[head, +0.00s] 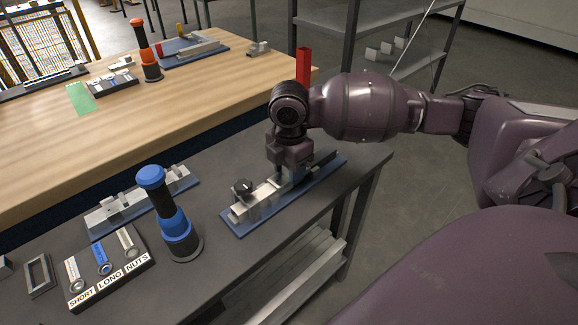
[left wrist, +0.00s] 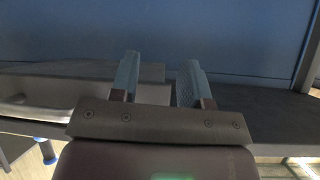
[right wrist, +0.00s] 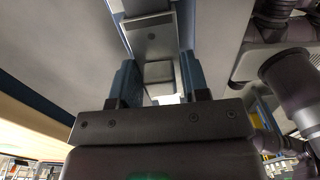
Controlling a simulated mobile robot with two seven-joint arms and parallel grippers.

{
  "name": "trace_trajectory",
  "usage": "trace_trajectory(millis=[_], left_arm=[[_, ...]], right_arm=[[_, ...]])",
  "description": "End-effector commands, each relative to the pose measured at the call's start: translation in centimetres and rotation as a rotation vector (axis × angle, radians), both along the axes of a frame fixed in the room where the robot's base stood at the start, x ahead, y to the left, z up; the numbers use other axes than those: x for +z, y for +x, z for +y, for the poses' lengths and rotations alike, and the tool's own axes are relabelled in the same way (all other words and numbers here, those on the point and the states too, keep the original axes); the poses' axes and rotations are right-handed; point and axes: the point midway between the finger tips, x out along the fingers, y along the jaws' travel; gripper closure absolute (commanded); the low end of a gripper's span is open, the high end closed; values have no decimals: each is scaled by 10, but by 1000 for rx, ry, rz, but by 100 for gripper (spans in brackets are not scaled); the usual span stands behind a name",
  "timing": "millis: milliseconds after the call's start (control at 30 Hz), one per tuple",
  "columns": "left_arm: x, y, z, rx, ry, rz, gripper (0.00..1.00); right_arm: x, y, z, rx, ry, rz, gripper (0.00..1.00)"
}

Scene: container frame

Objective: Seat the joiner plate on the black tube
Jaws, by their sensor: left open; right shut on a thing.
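My right gripper (head: 292,172) is over the right part of a fixture with a blue base (head: 240,229) on the dark bench. In the right wrist view its fingers (right wrist: 158,88) are closed in on a light metal piece (right wrist: 158,71), which looks like the joiner plate. The head view mostly hides this piece behind the jaws. A dark bar, probably the black tube (head: 324,159), shows just right of the gripper on the fixture. I cannot tell whether plate and tube touch. My left gripper (left wrist: 160,80) is open and empty, seen only in the left wrist view.
Another blue-based fixture (head: 183,183) lies behind. A wooden table (head: 190,100) is further back, with a red post (head: 303,65) at its right end.

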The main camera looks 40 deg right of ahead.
Motion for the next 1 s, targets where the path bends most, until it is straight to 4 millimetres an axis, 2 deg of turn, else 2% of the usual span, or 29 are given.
trace_trajectory(millis=[333,367,533,733,933,1000], left_arm=[[0,0,-2,5,-5,0,57],[0,0,-2,6,-7,-1,57],[0,1,-4,11,-13,-2,57],[0,1,-4,11,-13,-2,57],[0,0,-3,8,-9,-1,57],[0,0,-2,6,-7,0,57]], right_arm=[[-4,0,0,0,0,0,83],[-4,0,0,0,0,0,56],[-4,0,0,0,0,0,30],[-4,0,0,0,0,0,28],[-4,0,0,0,0,0,0],[-4,0,0,0,0,0,0]])
